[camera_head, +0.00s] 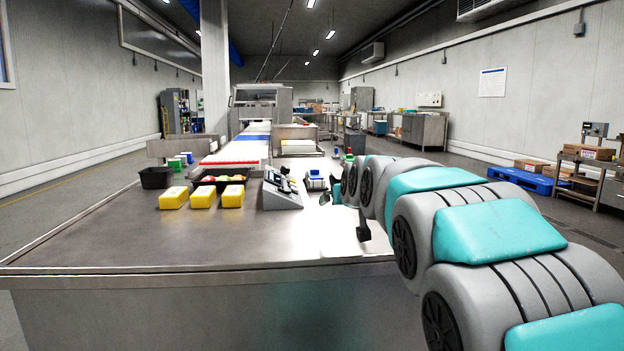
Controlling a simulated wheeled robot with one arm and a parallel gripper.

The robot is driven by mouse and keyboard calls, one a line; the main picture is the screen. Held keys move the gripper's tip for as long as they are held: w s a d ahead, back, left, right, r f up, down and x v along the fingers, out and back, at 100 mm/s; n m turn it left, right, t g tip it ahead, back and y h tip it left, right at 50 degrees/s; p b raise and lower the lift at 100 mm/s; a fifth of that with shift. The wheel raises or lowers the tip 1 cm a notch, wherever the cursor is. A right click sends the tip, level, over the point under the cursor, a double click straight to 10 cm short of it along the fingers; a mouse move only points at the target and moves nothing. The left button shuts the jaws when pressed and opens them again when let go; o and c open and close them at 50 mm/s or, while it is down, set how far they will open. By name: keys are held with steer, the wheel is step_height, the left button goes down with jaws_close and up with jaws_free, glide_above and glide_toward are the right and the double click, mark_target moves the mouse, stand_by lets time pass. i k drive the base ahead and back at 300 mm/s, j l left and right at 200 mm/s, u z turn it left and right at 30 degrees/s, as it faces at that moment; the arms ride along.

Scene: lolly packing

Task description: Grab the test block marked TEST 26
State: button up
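No marking reading TEST 26 is legible in the head view, so I cannot tell which thing is the test block. Three yellow blocks stand in a row on the steel table: a left one (173,198), a middle one (203,197) and a right one (232,196). A small white and blue item (315,181) sits to the right of them, beyond the grey device. My arm reaches in from the right. My gripper (338,193) is small and partly hidden by the arm, near the white and blue item; its opening and any contents are unclear.
A grey device with a display (281,192) stands between the yellow blocks and my gripper. A black bin (156,177) and a dark tray of coloured items (219,178) are behind the blocks. The steel table's (190,243) front half is clear. A conveyor (237,152) runs behind.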

mark_target(311, 183)
steer(key=i+j, duration=0.15)
steer(key=i, duration=0.4)
steer(key=i+j, duration=0.2)
steer(key=i, duration=0.35)
